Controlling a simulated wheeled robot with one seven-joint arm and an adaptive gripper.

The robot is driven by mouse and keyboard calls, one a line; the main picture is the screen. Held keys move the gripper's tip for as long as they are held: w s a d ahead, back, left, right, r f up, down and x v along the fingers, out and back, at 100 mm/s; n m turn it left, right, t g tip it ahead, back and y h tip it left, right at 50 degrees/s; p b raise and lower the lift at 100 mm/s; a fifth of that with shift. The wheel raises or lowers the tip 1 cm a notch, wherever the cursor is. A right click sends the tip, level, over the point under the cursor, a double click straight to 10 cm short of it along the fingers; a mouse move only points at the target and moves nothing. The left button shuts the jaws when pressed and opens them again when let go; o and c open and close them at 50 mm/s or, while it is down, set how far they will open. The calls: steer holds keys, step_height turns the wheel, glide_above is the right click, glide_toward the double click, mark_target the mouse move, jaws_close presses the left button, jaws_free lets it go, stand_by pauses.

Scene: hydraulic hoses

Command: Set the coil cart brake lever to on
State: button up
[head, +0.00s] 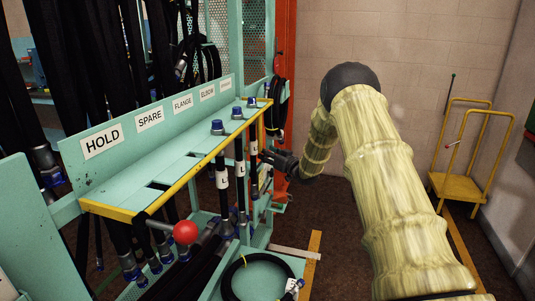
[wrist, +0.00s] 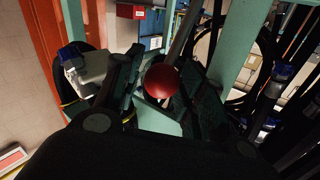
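A red ball knob (head: 186,232) on a dark rod shows at the near end of the teal rack in the head view. In the wrist view a red ball knob (wrist: 162,82) on a grey rod appears between my two fingers. I cannot tell whether it is the same knob, or whether the fingers touch it. My gripper (head: 264,170) is spread open beside the hanging hoses at the rack's far end; it also shows in the wrist view (wrist: 164,90). A black hose coil (head: 228,275) lies on a low teal tray. No brake marking is readable.
The teal rack (head: 165,168) carries labels HOLD, SPARE, FLANGE and others, with blue-capped hoses (head: 218,128). An orange post (head: 285,60) stands behind my gripper. A yellow cart (head: 458,187) stands at the right wall. Dark floor lies open between rack and cart, partly behind my arm.

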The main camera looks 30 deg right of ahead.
steer(key=shift+w, duration=0.3)
steer(key=shift+c, duration=0.5)
jaws_close()
steer(key=shift+a, duration=0.1)
steer(key=shift+f, duration=0.1)
